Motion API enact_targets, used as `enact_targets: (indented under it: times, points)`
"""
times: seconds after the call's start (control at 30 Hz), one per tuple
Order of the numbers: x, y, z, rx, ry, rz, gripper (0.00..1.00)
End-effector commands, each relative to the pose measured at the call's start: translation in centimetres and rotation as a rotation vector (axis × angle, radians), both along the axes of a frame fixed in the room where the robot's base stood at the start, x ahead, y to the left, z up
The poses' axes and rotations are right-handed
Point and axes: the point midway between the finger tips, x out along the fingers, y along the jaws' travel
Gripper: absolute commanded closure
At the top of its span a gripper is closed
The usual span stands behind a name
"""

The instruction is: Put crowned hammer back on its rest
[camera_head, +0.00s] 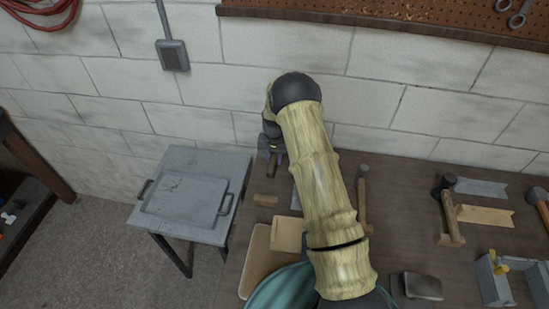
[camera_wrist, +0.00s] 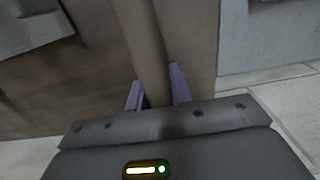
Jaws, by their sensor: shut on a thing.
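My gripper (camera_wrist: 157,90), with purple fingers, is shut on a brown wooden handle (camera_wrist: 148,45) in the wrist view. The handle runs from the top of the picture down between the fingers; I take it for the hammer's, but its head is not visible. In the head view my gripper (camera_head: 279,157) is at the bench's far left corner, mostly hidden by my arm. A dark-headed hammer (camera_head: 362,200) lies right of my arm. Another hammer (camera_head: 449,212) lies farther right by a wooden block (camera_head: 448,239). I cannot tell which rest belongs to the held hammer.
Notched grey (camera_head: 482,187) and wooden (camera_head: 485,215) plates lie right. A grey side table (camera_head: 185,210) with a tray stands left. The wall (camera_head: 390,110) is close behind.

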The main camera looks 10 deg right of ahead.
Motion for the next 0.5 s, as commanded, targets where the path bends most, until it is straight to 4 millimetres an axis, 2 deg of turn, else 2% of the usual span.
enact_targets:
  times: [0.5]
  points:
    - [0.06, 0.0, -0.83, 0.0, -0.002, 0.0, 1.0]
